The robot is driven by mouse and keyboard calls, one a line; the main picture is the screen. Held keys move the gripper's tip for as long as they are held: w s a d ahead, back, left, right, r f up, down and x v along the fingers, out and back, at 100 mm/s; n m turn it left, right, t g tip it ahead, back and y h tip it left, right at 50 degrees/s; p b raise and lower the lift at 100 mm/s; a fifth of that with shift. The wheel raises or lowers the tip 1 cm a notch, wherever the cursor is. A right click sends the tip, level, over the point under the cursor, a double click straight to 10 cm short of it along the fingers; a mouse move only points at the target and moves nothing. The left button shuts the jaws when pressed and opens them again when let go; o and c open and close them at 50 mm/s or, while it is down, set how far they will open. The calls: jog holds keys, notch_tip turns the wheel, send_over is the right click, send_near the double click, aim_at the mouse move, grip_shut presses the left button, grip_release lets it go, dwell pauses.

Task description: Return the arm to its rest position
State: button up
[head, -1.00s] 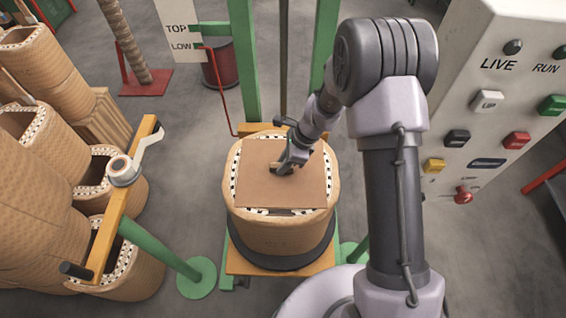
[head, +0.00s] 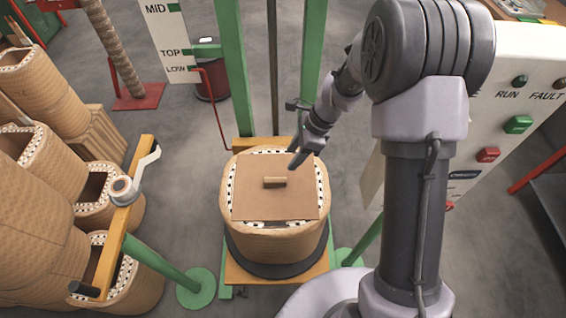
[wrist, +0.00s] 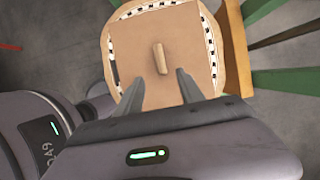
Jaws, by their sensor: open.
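My gripper (head: 299,157) is open and empty, above and to the right of the wrapped coil (head: 275,245) in the head view. A square brown board (head: 255,203) with a small wooden block (head: 274,182) on it lies over the coil's top. The board (wrist: 185,78) and block (wrist: 161,58) also show in the wrist view, beyond the two spread fingers (wrist: 159,85), which hold nothing. My arm stands at the right of the head view, bent at the elbow.
The coil stands on a dark disc over an orange platform (head: 232,272) between green posts (head: 230,70). Several wrapped coils (head: 40,160) and a crank on an orange bar (head: 128,190) stand at left. A button panel (head: 520,90) is close at right, partly behind my arm.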

jog(key=v, duration=0.3)
jog(key=shift+d+r+p, duration=0.15)
jog(key=shift+r+p, duration=0.15)
jog(key=s+d+r+n+t+h+b, duration=0.1)
jog(key=s+r+n+t, duration=0.1)
jog(key=s+r+n, duration=0.35)
jog(key=s+r+n+t+b, duration=0.1)
jog(key=s+r+n, duration=0.1)
jog(key=s+r, duration=0.6)
jog(key=s+d+r+n+t+b, duration=0.1)
jog(key=s+r+n, duration=0.1)
jog(key=s+n, duration=0.1)
jog(key=s+d+r+n+t+h, duration=0.1)
jog(key=s+r+n, duration=0.1)
jog(key=s, duration=0.4)
jog(key=shift+s+r+n+t+b, duration=0.25)
jog(key=shift+n+t+b, duration=0.1)
jog(key=shift+n, duration=0.4)
